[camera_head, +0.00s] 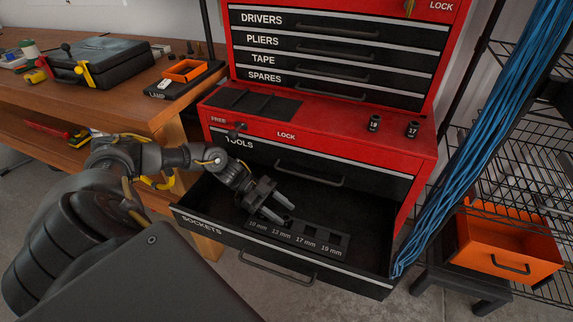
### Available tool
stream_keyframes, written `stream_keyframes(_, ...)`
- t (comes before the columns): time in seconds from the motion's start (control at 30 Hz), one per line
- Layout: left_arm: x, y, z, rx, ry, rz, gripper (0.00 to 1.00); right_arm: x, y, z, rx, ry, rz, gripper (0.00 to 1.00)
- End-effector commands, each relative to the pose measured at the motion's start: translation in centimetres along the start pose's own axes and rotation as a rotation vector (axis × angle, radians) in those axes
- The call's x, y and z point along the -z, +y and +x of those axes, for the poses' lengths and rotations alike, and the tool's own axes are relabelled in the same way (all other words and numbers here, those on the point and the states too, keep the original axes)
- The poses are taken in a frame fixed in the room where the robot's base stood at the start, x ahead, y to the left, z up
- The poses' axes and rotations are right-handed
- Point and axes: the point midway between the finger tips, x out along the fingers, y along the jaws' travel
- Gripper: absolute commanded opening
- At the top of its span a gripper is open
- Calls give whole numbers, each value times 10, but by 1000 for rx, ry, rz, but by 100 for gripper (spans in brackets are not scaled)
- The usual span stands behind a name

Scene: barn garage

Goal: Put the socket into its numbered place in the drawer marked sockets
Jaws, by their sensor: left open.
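The drawer marked SOCKETS (340,278) is pulled open at the bottom of the red tool chest. Inside it a dark tray (330,233) has places labelled 10 mm, 13 mm, 17 mm and 19 mm. My left gripper (283,208) is open over the drawer, close to the tray, and hides part of its back left side. I see nothing between its fingers. A dark socket (375,123), whose number looks like 19, stands upright on the chest's red ledge. Another socket marked 17 (413,130) stands to its right. My right gripper is not in view.
The TOOLS drawer (352,178) above is shut. A wooden bench (130,100) at left holds a black case (105,62) and an orange tray (186,70). At right, blue cables (470,130) hang beside the chest, and an orange bin (508,245) sits on a dark stand.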

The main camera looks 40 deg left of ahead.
Motion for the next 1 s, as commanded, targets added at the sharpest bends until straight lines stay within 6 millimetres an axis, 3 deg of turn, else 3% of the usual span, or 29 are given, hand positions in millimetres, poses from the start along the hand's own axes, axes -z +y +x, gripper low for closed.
stream_keyframes(0.2,-1,-1,-53,5,-3,2,46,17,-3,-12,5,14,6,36)
stream_keyframes(0.4,0,-2,-85,5,-2,3,46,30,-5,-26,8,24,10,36)
stream_keyframes(0.6,2,-2,-98,5,-1,4,46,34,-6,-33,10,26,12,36)
stream_keyframes(1.0,2,-2,-99,4,0,4,46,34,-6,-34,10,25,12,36)
